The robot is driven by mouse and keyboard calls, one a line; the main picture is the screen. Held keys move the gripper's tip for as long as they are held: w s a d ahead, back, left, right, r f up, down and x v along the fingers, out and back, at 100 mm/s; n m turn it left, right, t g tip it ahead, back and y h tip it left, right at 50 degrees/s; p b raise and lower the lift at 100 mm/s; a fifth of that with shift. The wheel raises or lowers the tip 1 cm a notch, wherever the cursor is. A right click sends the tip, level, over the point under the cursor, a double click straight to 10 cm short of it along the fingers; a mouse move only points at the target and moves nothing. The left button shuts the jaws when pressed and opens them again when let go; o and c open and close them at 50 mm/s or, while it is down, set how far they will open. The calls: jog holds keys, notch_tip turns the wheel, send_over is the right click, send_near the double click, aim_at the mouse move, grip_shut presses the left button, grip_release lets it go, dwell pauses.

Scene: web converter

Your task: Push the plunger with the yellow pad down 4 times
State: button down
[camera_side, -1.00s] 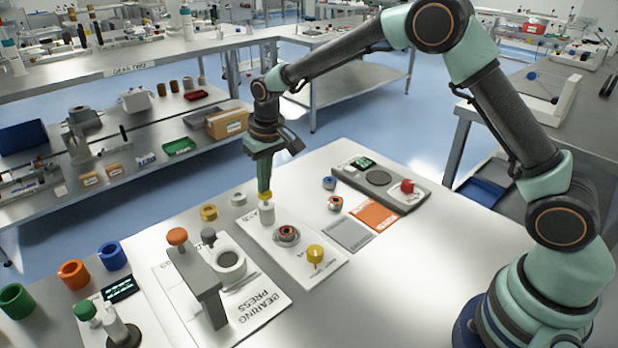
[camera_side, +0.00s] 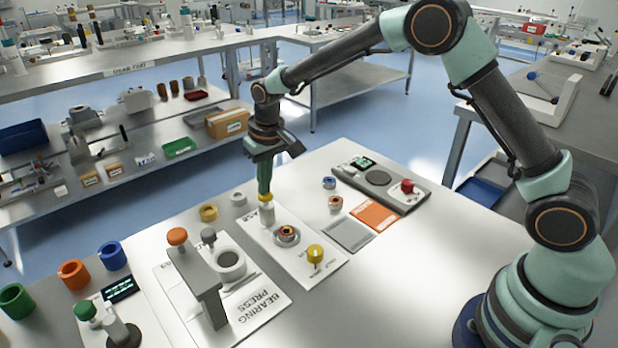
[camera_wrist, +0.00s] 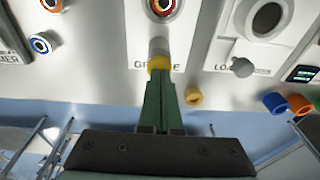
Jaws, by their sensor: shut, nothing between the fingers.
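The plunger with the yellow pad (camera_side: 265,197) stands upright on a white plate (camera_side: 325,268), its pale cylinder body below the pad. My gripper (camera_side: 265,190) points straight down with its green fingers closed and empty, the tips at the top of the yellow pad and seemingly touching it. In the wrist view the shut fingertips (camera_wrist: 160,76) meet the yellow pad (camera_wrist: 159,63), and the grey plunger body shows beyond it. The exact contact is partly hidden by the fingers.
On the same plate are a round fitting with a coloured ring (camera_side: 287,235) and a yellow knob (camera_side: 315,253). The bearing press (camera_side: 205,285) stands to the left. Loose yellow (camera_side: 208,212) and white (camera_side: 239,199) rings lie behind. A console with a red button (camera_side: 407,186) is to the right.

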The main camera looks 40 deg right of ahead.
jog(key=shift+r, duration=1.45)
jog(key=shift+f, duration=1.9)
jog(key=shift+r, duration=1.9)
jog(key=shift+f, duration=0.1)
